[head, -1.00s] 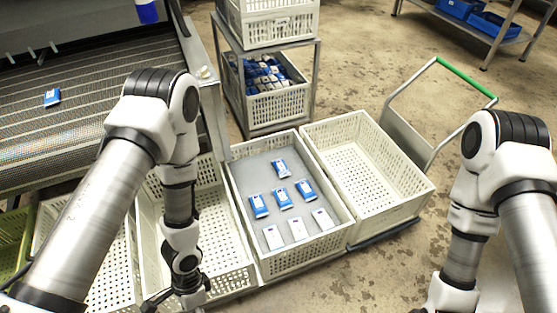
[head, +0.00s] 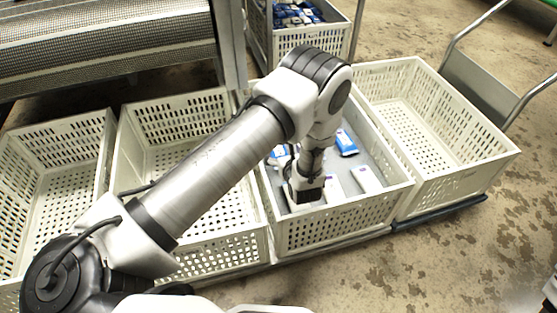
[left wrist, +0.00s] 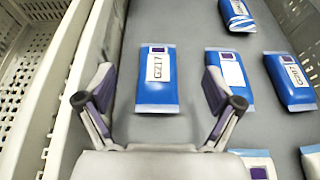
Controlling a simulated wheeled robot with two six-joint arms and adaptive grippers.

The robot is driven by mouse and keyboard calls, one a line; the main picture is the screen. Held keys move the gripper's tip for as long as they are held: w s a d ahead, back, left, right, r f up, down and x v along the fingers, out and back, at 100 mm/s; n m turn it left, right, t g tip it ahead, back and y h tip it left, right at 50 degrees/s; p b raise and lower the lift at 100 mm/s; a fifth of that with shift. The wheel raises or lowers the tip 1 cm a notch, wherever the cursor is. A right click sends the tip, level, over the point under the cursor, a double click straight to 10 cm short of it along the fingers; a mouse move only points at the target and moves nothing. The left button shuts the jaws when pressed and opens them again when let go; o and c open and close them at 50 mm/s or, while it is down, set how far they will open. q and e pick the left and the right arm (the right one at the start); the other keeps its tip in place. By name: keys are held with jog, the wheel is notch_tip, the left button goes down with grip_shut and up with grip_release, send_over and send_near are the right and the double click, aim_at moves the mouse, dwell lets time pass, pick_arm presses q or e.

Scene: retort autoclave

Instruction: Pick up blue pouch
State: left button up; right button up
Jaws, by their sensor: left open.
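My left gripper (head: 304,190) reaches down into the grey-floored crate (head: 395,203). In the left wrist view it is open and empty (left wrist: 158,82). A blue pouch with a white label marked G217 (left wrist: 155,60) lies flat between its fingertips in the picture; the gap in height is unclear. A second blue pouch (left wrist: 234,85) lies just right, its edge partly behind the right finger. More blue pouches lie at right (left wrist: 292,85) and at top (left wrist: 237,14). In the head view the arm hides some pouches; one blue pouch (head: 346,142) shows beyond it. My right gripper is out of view.
White-faced pouches (head: 367,180) lie along the crate's near side. Empty white crates stand to the right (head: 480,172) and left (head: 240,240). The crate wall (left wrist: 75,80) runs close left of the gripper. A conveyor (head: 110,50) stands behind.

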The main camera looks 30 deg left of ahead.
pick_arm(q)
jog(key=f, duration=0.2)
jog(key=f+b, duration=0.1)
jog(key=f, duration=0.1)
jog(key=shift+w+a, duration=0.15)
jog(key=shift+a, duration=0.05)
jog(key=b+x, duration=0.3)
jog(key=x, duration=0.3)
jog(key=shift+w+a+b, duration=0.15)
jog(key=shift+a+b, duration=0.05)
jog(key=shift+b, duration=0.15)
jog(key=shift+w+a, duration=0.15)
jog(key=shift+r, duration=0.1)
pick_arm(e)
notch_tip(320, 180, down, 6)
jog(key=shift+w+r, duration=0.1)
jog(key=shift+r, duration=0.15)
pick_arm(q)
jog(key=c, duration=1.3)
